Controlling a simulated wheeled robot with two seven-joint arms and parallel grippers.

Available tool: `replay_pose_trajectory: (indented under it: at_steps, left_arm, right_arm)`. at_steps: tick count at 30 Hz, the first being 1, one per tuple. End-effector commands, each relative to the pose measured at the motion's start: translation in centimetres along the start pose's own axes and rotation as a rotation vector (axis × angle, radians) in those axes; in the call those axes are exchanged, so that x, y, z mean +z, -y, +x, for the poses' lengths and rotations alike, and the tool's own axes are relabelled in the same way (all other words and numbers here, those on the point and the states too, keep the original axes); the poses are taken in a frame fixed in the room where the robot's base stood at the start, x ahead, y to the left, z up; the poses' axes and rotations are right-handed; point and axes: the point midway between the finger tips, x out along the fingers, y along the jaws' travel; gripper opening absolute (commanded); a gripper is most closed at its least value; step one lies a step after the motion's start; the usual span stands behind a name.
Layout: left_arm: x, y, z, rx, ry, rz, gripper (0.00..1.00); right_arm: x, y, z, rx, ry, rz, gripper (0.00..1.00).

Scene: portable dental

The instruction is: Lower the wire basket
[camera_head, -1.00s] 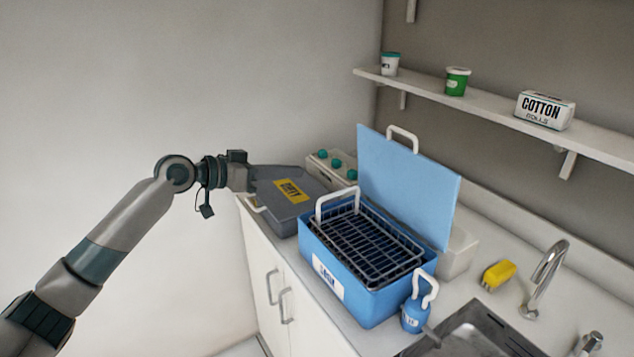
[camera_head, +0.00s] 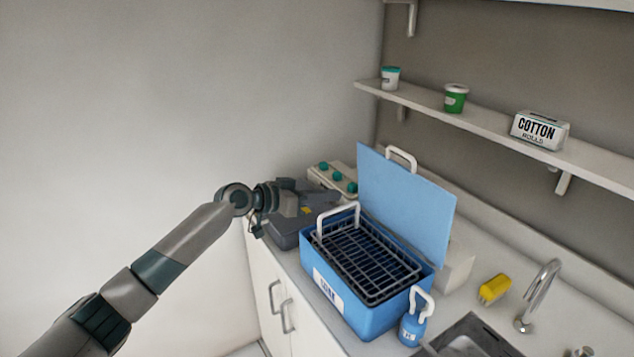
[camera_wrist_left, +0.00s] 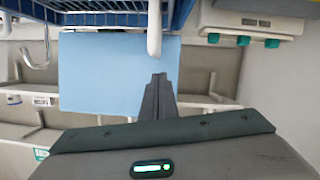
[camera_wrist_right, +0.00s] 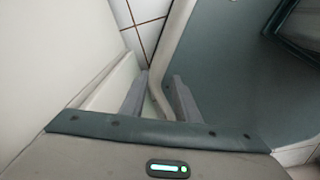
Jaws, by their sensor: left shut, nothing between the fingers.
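The dark wire basket (camera_head: 368,262) sits in the top of the blue tub (camera_head: 382,318), its rim showing above the tub's edge. A white handle (camera_head: 338,211) stands up at the basket's left end. The tub's blue lid (camera_head: 405,200) stands open behind it. My left gripper (camera_head: 322,199) is shut and empty, just behind and left of that handle. In the left wrist view its fingers (camera_wrist_left: 158,98) are together, with the white handle (camera_wrist_left: 154,28) and the basket's wires just past their tips. My right gripper (camera_wrist_right: 160,90) is open and empty, away from the counter.
A grey box (camera_head: 285,235) with a yellow label lies under my left gripper. A device with green knobs (camera_head: 332,178) stands behind it. A blue bottle (camera_head: 411,329), yellow sponge (camera_head: 494,289), tap (camera_head: 540,295) and sink (camera_head: 470,338) are at the right.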

Motion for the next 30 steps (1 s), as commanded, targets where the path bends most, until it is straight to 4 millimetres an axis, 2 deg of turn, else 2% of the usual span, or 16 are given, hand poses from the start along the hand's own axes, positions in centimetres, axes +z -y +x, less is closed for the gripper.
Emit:
replay_pose_trajectory:
  at_steps: [3,9,20,26,30]
  left_arm:
    - [1.0,-0.1,0.2,0.000,-0.001,-0.001,0.00]
    - [2.0,0.0,0.5,-0.001,-0.002,0.002,0.00]
    - [2.2,0.0,0.5,0.000,-0.003,0.002,0.00]
    - [3.5,0.3,0.8,0.000,-0.002,0.001,0.00]
    - [5.2,0.6,1.3,0.001,0.001,0.000,0.00]
  right_arm:
    - [-0.1,0.0,-0.8,0.000,-0.001,0.000,0.29]
    - [-0.1,0.2,-1.1,-0.002,-0.001,0.000,0.29]
    - [-0.1,0.2,-1.0,-0.003,-0.002,0.000,0.29]
    - [-0.5,0.3,0.5,-0.003,-0.013,0.000,0.29]
    - [-1.4,0.4,2.2,-0.004,-0.041,-0.001,0.29]
